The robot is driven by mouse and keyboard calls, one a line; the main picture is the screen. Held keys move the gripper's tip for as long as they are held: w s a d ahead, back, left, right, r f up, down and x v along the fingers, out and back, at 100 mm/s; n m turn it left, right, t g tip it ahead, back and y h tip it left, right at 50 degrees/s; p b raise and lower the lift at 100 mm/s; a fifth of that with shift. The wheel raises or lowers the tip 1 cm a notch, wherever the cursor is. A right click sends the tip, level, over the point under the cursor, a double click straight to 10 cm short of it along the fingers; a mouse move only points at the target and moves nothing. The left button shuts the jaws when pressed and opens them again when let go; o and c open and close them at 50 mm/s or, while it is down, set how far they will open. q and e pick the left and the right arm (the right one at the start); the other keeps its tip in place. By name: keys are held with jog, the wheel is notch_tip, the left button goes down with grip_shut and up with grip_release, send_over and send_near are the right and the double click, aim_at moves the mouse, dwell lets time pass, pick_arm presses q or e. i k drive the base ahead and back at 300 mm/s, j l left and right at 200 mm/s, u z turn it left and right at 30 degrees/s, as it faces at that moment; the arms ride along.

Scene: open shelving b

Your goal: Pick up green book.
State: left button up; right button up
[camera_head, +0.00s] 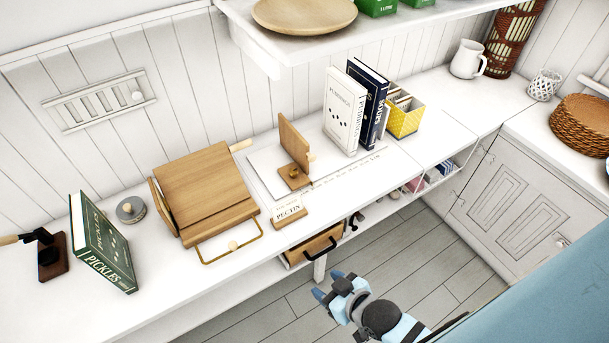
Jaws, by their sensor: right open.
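The green book (103,245) stands upright, a little tilted, near the left end of the white counter. Its spine reads "PICKLES". My right gripper (328,283) is open and empty at the lower middle, over the floor in front of the counter. It is well to the right of the green book and apart from it. My left gripper is not in view.
A wooden book stand (206,190) and a round grey tin (131,209) are right of the green book. A dark stamp-like object (50,255) stands left of it. White (344,112) and navy (368,100) books stand farther right. A shelf (290,48) overhangs the back.

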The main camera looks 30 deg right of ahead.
aim_at(96, 241)
jog(key=k+j, duration=0.1)
jog(key=j, duration=1.15)
jog(key=k+u, duration=0.05)
jog(key=k, duration=0.05)
